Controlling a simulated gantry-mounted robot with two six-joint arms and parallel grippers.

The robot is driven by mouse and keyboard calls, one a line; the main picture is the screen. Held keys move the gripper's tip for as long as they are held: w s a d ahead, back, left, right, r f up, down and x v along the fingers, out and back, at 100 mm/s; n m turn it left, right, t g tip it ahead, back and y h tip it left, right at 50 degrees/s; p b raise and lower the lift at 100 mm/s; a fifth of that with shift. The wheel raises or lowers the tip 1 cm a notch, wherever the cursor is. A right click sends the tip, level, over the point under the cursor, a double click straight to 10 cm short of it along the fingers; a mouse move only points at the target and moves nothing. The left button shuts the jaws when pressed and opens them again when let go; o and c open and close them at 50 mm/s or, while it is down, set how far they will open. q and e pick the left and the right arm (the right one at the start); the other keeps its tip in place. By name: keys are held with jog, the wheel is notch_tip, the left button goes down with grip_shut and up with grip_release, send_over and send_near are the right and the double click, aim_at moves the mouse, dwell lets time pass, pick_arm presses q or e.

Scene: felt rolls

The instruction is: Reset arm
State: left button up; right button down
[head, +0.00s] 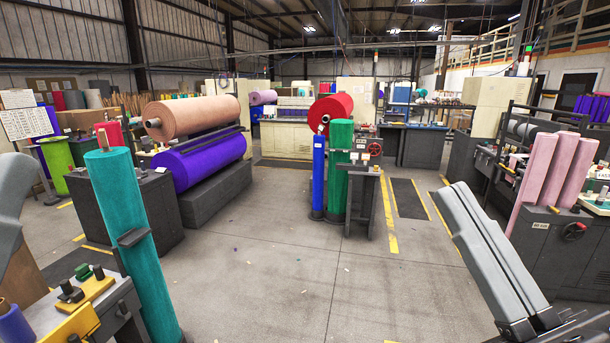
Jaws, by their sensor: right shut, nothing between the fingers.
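My right gripper (455,198) rises from the lower right corner, angled up and to the left. Its two long grey fingers lie side by side, shut with nothing between them. It appears in front of the open concrete floor and holds no roll. At the left edge a grey part of my left arm shows, cut off by the picture's edge. My left gripper does not show.
A tall teal roll (125,230) stands at front left beside a machine panel. Blue (319,175) and green (341,170) rolls stand mid-floor. Pink rolls (545,170) lean at right. Orange (195,116) and purple (205,160) rolls lie back left. The central floor (290,270) is mostly clear.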

jog(key=s+d+r+m+t+h, duration=0.3)
jog(key=s+d+r+m+h, duration=0.1)
jog(key=m+h, duration=0.35)
notch_tip(320, 180, up, 26)
jog(key=p, duration=2.6)
jog(key=shift+s+d, duration=0.2)
jog(key=shift+d, duration=0.25)
jog(key=shift+y, duration=0.45)
